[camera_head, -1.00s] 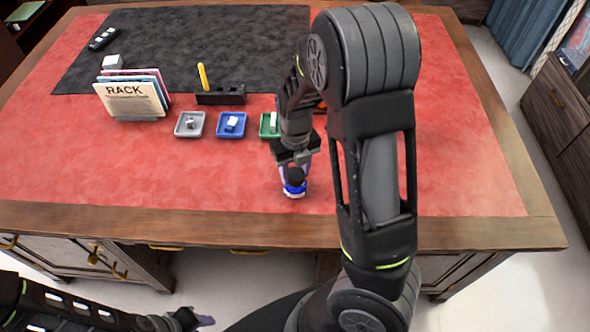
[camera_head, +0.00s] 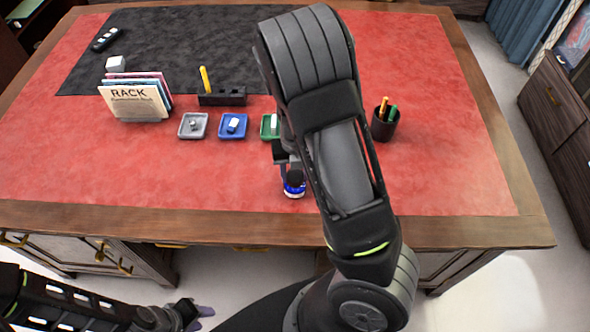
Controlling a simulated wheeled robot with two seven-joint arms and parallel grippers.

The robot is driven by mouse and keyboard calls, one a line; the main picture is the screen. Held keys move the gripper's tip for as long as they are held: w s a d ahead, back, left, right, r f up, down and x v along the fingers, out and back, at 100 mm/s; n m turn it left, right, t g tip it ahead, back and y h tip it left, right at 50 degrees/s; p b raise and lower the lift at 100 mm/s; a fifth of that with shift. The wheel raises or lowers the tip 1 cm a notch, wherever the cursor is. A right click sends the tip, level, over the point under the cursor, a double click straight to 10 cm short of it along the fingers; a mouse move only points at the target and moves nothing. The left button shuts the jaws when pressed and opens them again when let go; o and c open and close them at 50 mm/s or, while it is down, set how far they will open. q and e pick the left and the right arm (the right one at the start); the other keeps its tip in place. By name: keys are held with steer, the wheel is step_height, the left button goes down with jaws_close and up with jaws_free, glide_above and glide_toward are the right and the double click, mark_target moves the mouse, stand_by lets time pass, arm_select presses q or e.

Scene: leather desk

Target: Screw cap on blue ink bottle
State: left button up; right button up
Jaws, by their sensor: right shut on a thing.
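The blue ink bottle (camera_head: 294,191) stands on the red leather near the desk's front edge, with a dark cap (camera_head: 295,179) at its top. My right gripper (camera_head: 292,176) reaches down over the bottle from above and is shut on the cap. My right arm hides much of the gripper, and I cannot tell how tightly the cap sits on the bottle. My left gripper (camera_head: 200,315) is low at the bottom left, in front of the desk and away from the bottle. The view does not show clearly whether its fingers are apart.
Grey (camera_head: 193,125), blue (camera_head: 233,126) and green (camera_head: 269,126) trays line the desk behind the bottle. A file rack (camera_head: 135,102), a black pen stand (camera_head: 222,97) and a pen cup (camera_head: 384,125) stand farther out. The red leather left of the bottle is clear.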

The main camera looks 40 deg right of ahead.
mark_target(295, 175)
stand_by(0.3)
steer(key=m, duration=0.4)
steer(key=o, duration=1.4)
steer(key=shift+r, duration=0.3)
step_height(295, 175, up, 7)
steer(key=shift+r, duration=0.1)
arm_select(q)
steer(key=shift+s+a+f, duration=0.15)
steer(key=shift+a+f, duration=0.1)
steer(key=shift+f, duration=0.05)
steer(key=shift+a, duration=0.1)
